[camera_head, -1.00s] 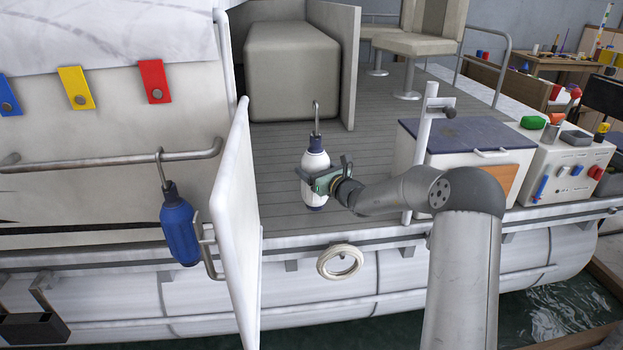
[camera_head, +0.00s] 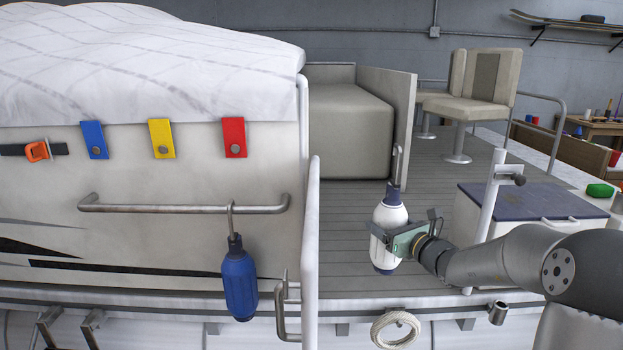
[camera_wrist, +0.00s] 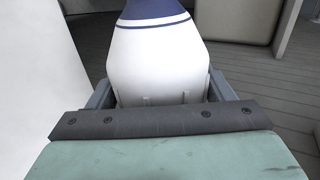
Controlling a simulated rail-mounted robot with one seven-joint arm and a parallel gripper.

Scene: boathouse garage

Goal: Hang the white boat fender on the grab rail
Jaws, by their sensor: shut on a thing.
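The white boat fender (camera_head: 389,222) has a dark blue top and a metal hook above it. My gripper (camera_head: 405,232) is shut around its body and holds it upright, a little tilted, in front of the grey deck. The wrist view shows the white fender (camera_wrist: 157,60) between the jaws; its hook is out of that view. The grab rail (camera_head: 150,208) is a metal bar on the boat's white side, left of my gripper and apart from the fender. A blue fender (camera_head: 239,282) hangs by its hook near the rail's right end.
Blue, yellow and red tabs (camera_head: 235,138) are above the rail. The rail's left and middle stretches are clear. A white box with dark lid (camera_head: 520,202) stands right.

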